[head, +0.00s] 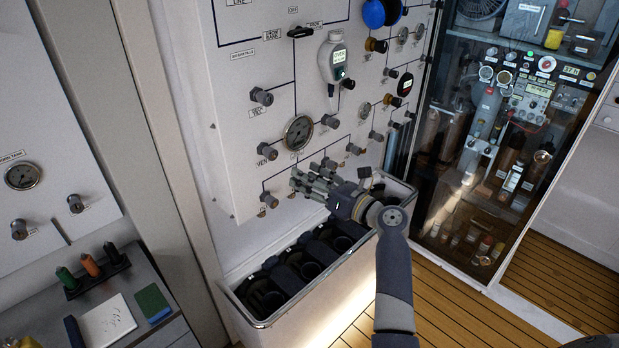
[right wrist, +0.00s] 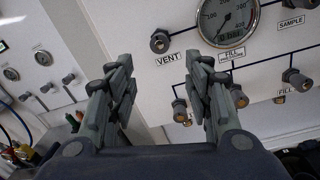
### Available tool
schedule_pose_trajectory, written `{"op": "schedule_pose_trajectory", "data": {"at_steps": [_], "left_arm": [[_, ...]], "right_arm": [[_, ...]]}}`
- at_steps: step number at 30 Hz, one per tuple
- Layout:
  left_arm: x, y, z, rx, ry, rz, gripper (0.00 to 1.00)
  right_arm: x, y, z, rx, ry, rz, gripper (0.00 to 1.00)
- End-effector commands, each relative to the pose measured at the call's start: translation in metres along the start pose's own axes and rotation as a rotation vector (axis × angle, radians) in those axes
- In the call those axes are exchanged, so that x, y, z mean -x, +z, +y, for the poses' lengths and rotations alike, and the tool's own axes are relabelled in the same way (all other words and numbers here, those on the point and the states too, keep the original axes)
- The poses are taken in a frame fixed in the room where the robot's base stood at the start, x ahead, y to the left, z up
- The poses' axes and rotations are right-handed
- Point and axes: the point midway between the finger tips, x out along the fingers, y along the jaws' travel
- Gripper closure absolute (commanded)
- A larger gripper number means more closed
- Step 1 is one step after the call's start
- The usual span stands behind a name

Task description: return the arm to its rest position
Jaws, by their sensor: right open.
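My right gripper (head: 318,179) is in front of the lower part of the white fill panel (head: 240,140) in the head view. In the right wrist view its two fingers (right wrist: 160,95) stand wide apart with nothing between them. The round pressure gauge (head: 298,133) and the valve knobs are beyond the fingers. The wrist view shows this gauge (right wrist: 228,20) at the top, with the VENT knob (right wrist: 160,41) to its left. I cannot tell whether the fingers touch any knob. My left gripper is not in view.
A metal-rimmed trough (head: 262,322) with black cylinder holders lies below the panel. A glass-fronted cabinet (head: 470,190) stands at the right. Wooden floor (head: 560,290) is clear at the lower right.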

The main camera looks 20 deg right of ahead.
Motion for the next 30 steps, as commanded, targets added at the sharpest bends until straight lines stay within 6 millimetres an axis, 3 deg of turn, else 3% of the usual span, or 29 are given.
{"op": "schedule_pose_trajectory", "data": {"at_steps": [14, 17, 20, 25, 30], "left_arm": [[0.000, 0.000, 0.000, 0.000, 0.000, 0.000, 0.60], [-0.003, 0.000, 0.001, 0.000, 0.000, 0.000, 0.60], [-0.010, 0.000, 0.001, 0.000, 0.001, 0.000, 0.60], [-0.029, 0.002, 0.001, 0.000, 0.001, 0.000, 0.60], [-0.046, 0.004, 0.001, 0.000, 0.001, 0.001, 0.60]], "right_arm": [[0.001, -0.001, 0.000, 0.001, 0.000, 0.001, 0.53], [0.000, -0.014, -0.002, 0.022, -0.007, 0.022, 0.53], [-0.002, -0.056, -0.009, 0.096, -0.027, 0.091, 0.53], [0.004, -0.178, -0.025, 0.354, -0.046, 0.305, 0.53], [0.033, -0.306, -0.034, 0.669, 0.011, 0.543, 0.53]]}}
